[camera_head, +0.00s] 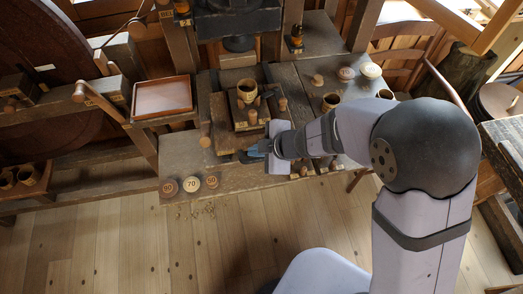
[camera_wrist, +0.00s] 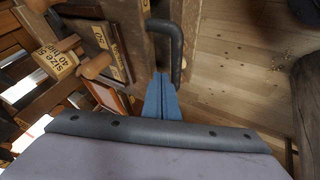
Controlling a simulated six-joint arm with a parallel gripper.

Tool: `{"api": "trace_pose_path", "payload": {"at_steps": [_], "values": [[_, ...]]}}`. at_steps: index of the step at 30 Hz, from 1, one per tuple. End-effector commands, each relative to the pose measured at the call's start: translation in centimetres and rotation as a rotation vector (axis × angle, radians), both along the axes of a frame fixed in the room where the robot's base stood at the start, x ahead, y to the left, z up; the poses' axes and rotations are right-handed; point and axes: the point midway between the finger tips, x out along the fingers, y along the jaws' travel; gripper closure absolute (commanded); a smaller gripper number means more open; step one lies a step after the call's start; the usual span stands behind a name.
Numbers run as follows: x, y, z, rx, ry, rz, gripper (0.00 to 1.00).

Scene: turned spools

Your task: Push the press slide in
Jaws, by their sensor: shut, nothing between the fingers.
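The wooden press (camera_head: 246,112) stands on the bench, with a round cup-like piece (camera_head: 247,90) on top and wooden pegs around it. In the wrist view a wooden block (camera_wrist: 133,44), which looks like the press slide, has a dark bent handle (camera_wrist: 178,50) on its side. My gripper (camera_head: 252,153) is at the front of the press, its blue fingers shut and empty. In the wrist view the fingertips (camera_wrist: 161,76) are close beside the handle and the block's edge; I cannot tell whether they touch. My wrist hides part of the press front.
A shallow reddish tray (camera_head: 162,96) is left of the press. Numbered round discs (camera_head: 190,184) lie at the bench's front edge. A labelled wooden piece (camera_wrist: 55,60) is at left in the wrist view. More small turned pieces (camera_head: 346,73) stand right.

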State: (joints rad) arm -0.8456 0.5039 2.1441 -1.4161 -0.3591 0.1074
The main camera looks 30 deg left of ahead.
Motion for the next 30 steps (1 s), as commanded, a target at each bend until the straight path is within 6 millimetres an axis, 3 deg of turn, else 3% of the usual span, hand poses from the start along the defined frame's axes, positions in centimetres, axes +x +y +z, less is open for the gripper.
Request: {"api": "trace_pose_path", "payload": {"at_steps": [6,20,30], "values": [[0.0,0.7,-1.0,-0.001,0.0,0.001,1.0],[0.2,0.9,-0.8,0.0,0.0,0.0,1.0],[2.6,3.2,-0.2,-0.002,0.001,-0.003,1.0]]}}
